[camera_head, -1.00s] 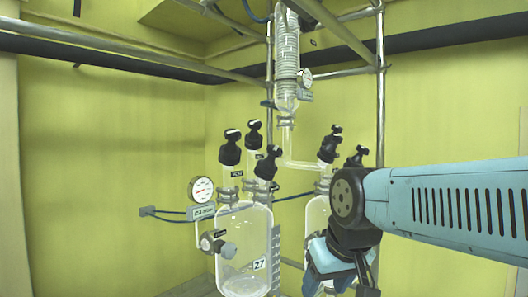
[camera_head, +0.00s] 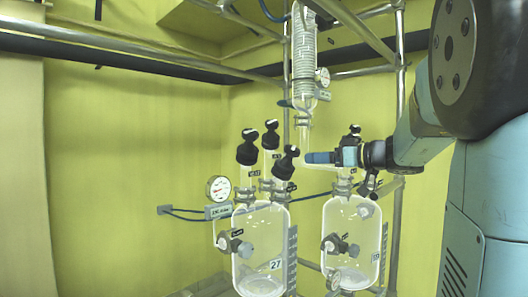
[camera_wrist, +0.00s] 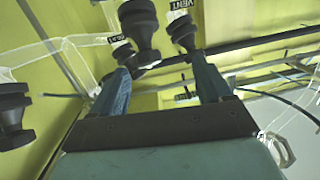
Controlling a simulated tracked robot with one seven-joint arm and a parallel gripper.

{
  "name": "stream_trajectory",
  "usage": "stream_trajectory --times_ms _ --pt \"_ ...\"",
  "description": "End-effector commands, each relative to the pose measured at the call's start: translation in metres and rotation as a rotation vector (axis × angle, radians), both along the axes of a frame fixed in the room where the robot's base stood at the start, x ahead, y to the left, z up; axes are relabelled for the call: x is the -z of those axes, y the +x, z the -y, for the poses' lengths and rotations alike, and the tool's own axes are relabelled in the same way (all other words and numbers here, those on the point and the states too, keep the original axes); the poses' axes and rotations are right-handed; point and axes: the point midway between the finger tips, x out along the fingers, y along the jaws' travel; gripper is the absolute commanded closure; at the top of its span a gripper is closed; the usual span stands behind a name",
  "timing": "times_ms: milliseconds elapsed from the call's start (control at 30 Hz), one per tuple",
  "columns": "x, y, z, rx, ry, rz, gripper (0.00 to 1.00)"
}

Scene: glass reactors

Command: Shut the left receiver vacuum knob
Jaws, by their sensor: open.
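The left receiver (camera_head: 262,222) is a clear glass vessel marked 27. It has three black knobs on top: one at left (camera_head: 247,148), one at the back (camera_head: 271,135) and one at right (camera_head: 286,163). I cannot read in the head view which is vacuum. My gripper (camera_head: 308,157) points left, just right of the right knob, with blue fingers apart. In the wrist view my open gripper (camera_wrist: 160,68) has a black knob (camera_wrist: 140,28) beyond its fingers. Another knob (camera_wrist: 182,28) there has a VENT label (camera_wrist: 180,5). A third knob (camera_wrist: 12,115) is at the left edge.
The right receiver (camera_head: 352,225) stands below my gripper, with a knob (camera_head: 354,133) behind it. A glass condenser (camera_head: 304,50) hangs above. A gauge (camera_head: 219,187) is left of the left receiver. Metal rods surround the glassware. Open room lies at left.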

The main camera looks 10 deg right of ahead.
Motion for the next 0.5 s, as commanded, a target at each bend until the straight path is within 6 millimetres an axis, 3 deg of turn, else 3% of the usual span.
stream_trajectory --times_ms 100,200,500 --pt "-0.011 0.009 0.018 0.027 0.003 0.08 0.22" --pt "-0.015 0.014 0.021 0.033 0.002 0.108 0.22" --pt "-0.016 0.046 -0.004 0.032 0.002 0.11 0.22"
